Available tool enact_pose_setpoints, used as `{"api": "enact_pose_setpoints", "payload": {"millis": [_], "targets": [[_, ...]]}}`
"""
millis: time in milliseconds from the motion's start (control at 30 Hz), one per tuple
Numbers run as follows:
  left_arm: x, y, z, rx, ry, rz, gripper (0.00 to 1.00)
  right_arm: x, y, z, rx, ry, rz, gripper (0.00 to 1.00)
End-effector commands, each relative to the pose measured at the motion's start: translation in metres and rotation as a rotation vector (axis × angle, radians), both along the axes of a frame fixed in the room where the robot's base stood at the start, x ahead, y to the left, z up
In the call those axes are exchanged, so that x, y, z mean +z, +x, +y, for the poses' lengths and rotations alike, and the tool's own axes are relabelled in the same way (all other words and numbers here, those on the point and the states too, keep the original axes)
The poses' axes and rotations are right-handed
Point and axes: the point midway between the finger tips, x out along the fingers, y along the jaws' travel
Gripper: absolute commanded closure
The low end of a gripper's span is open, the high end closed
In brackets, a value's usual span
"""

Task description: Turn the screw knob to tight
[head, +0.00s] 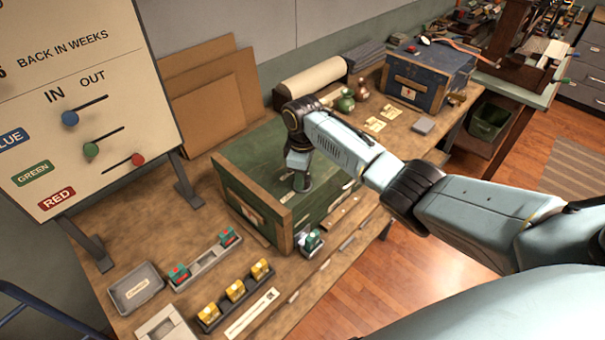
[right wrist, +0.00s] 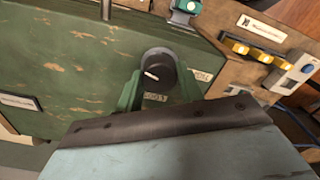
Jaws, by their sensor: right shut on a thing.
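The screw knob (right wrist: 161,62) is a round black knob with a white pointer mark, on the worn green chest (right wrist: 75,65). The mark lies toward the left of the knob in the right wrist view. One small label (right wrist: 155,97) sits below the knob and another (right wrist: 201,75) to its right; their words are too small to read surely. My right gripper (right wrist: 158,84) has its green fingers on either side of the knob, shut on it. In the head view my right gripper (head: 302,183) reaches down onto the green chest (head: 250,160) and hides the knob. My left gripper is out of view.
A sign board (head: 80,90) with coloured sliders stands at the left. Trays with yellow and teal-red blocks (head: 235,290) lie in front of the chest. A blue chest (head: 430,75) and small jars (head: 345,100) stand behind to the right.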

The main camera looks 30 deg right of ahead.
Motion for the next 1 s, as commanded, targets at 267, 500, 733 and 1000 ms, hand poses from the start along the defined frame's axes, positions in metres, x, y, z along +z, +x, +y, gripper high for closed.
{"api": "enact_pose_setpoints", "payload": {"millis": [267, 500, 733, 1000], "targets": [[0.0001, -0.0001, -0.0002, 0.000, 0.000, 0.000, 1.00, 0.0010, 0.0006, -0.0003, -0.262, 0.000, -0.001, 0.86], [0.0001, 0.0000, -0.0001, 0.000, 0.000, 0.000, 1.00, 0.0011, 0.0005, -0.0006, -0.491, 0.000, -0.001, 0.86], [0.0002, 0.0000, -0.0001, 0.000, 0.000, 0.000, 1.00, 0.0008, 0.0004, -0.0005, -0.710, 0.000, -0.001, 0.86], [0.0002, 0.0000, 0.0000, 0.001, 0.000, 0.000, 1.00, 0.0011, 0.0006, -0.0004, -0.966, 0.001, -0.002, 0.86]]}}
